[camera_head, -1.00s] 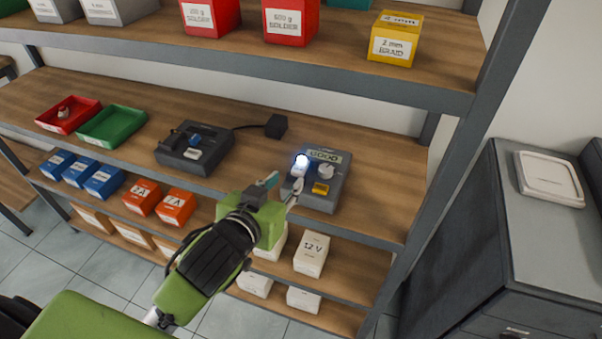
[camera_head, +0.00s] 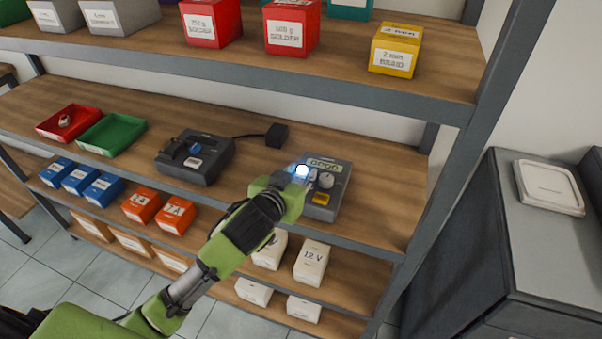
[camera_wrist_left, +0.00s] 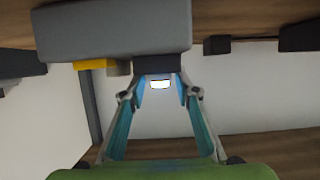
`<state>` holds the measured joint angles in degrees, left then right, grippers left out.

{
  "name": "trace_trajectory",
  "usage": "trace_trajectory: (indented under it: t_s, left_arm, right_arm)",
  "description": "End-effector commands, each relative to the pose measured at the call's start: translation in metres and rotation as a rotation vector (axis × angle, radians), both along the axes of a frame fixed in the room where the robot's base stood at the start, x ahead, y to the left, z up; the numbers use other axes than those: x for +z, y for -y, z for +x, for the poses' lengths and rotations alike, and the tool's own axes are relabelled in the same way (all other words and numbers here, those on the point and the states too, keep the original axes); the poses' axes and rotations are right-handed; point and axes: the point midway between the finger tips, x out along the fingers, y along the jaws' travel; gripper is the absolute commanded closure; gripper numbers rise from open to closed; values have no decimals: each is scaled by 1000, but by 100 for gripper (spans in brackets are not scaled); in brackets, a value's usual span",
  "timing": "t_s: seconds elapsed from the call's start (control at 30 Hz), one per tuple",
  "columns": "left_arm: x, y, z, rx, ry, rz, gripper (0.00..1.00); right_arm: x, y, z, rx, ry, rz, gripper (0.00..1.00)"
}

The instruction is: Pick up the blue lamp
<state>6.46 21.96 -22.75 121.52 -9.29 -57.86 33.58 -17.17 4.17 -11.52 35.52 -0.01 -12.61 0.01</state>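The lamp (camera_head: 302,171) glows white with a blue halo on the dark grey test unit (camera_head: 328,198) on the middle shelf. In the wrist view the lit lamp (camera_wrist_left: 160,84) shows as a small bright patch between my left fingertips, with a gap on each side. My left gripper (camera_wrist_left: 160,92) is open around it, and blue light tints the inner sides of its fingers. In the head view the green gripper body (camera_head: 284,192) hides part of the unit's left side. My right gripper is not in view.
A second grey device (camera_head: 195,155) stands to the left. The upper shelf (camera_head: 330,80) passes overhead, and a post (camera_head: 440,200) bounds the right.

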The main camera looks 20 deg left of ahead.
Motion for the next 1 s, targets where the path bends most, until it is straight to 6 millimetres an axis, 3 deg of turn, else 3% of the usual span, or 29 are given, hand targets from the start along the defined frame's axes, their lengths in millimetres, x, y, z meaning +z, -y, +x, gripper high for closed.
trace_trajectory:
  t_s: [0.27,0.37,0.77,1.0]
  left_arm:
    - [-1,0,3,0,0,-1,71]
    - [-1,0,2,0,0,-1,94]
    - [1,0,2,0,1,-1,97]
    - [25,0,3,1,5,-2,97]
  right_arm:
    - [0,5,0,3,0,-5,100]
    - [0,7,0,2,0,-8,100]
    - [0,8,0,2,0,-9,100]
    - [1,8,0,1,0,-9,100]
